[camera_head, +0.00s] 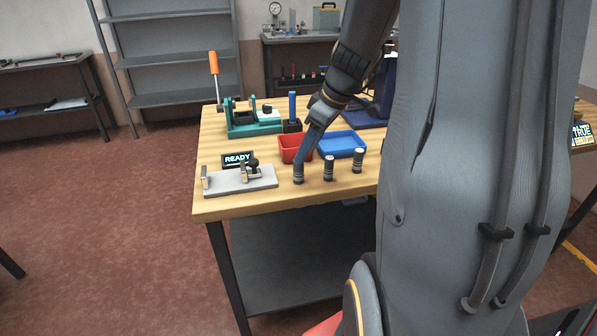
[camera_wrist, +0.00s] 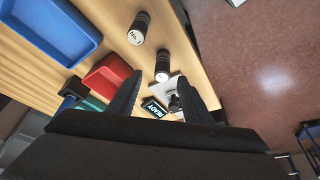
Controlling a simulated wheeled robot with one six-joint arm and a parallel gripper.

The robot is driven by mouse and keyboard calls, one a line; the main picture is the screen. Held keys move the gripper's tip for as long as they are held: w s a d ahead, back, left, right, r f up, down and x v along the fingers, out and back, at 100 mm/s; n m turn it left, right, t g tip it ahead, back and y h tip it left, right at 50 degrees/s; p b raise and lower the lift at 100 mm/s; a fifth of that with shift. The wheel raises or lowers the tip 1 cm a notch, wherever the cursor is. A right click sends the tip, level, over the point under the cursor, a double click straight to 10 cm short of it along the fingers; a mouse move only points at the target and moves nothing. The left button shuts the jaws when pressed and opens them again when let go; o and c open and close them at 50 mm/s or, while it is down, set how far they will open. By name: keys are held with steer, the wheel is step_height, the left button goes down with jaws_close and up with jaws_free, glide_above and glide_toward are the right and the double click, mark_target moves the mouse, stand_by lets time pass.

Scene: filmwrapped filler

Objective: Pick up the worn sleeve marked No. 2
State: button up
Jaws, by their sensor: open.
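Three dark, banded cylindrical sleeves stand upright in a row near the table's front edge: a left one (camera_head: 298,174), a middle one (camera_head: 328,169) and a right one (camera_head: 358,161). My gripper (camera_head: 302,152) points down over the left sleeve, open. In the wrist view, the left sleeve (camera_wrist: 162,71) shows beyond and between my open fingers (camera_wrist: 165,80), its pale top too bright to read. The right sleeve is out of the wrist view.
A red tray (camera_head: 284,145) and a blue tray (camera_head: 350,139) lie behind the sleeves. A grey plate fixture (camera_head: 238,183) and a READY display (camera_head: 237,159) stand left. The table's front edge is close.

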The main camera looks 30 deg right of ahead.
mark_target(299, 171)
steer(key=shift+a+p+x, duration=0.1)
steer(key=shift+p+x, duration=0.35)
steer(key=shift+x, duration=1.05)
steer(key=shift+a+p+x, duration=0.15)
steer(key=shift+p+x, duration=0.3)
steer(key=shift+x, duration=1.1)
steer(key=c, duration=1.1)
